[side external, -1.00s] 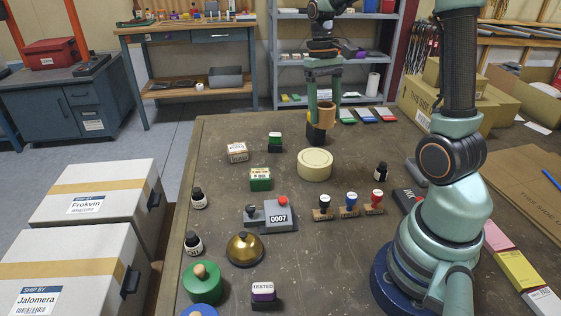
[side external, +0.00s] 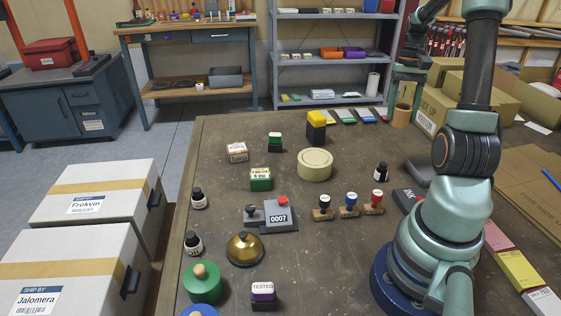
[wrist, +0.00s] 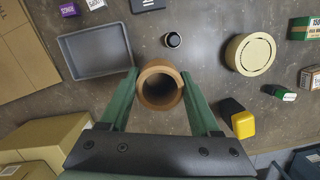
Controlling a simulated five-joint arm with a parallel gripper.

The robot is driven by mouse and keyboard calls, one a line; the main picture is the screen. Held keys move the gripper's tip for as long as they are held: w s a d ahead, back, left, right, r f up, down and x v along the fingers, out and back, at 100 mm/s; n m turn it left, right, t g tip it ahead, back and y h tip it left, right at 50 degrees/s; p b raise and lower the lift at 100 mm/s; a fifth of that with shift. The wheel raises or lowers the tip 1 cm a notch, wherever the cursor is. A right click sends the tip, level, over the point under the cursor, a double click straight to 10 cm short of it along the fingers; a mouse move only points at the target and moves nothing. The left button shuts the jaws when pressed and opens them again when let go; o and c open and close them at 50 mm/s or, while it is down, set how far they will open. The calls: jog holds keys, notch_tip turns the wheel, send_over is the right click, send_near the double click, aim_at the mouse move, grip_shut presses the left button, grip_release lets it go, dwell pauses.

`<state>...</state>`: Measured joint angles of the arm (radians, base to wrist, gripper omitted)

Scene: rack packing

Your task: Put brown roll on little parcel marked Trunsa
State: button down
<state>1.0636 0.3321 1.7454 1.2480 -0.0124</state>
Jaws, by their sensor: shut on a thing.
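The brown roll (side external: 401,116) is a short hollow tube. My gripper (side external: 403,106) is shut on it, at the far right of the table in the side view. In the wrist view the roll (wrist: 146,88) sits between the two green fingers, its open end facing the camera. No label reading Trunsa can be made out. Cardboard boxes (side external: 427,106) stand just right of the gripper; their writing is partly hidden or too small to read.
Larger white parcels marked Frokvin (side external: 125,195) and Jalomera (side external: 80,292) stand at the left. A yellow and black block (side external: 316,128) and a round cream tin (side external: 315,164) stand on the table. A grey tray (wrist: 97,69) lies left of the roll in the wrist view.

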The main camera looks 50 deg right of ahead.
notch_tip(320, 180, down, 15)
jog(key=shift+f, duration=0.1)
dwell(0.3)
jog(key=shift+f, duration=0.1)
jog(key=shift+c, duration=0.6)
grip_release()
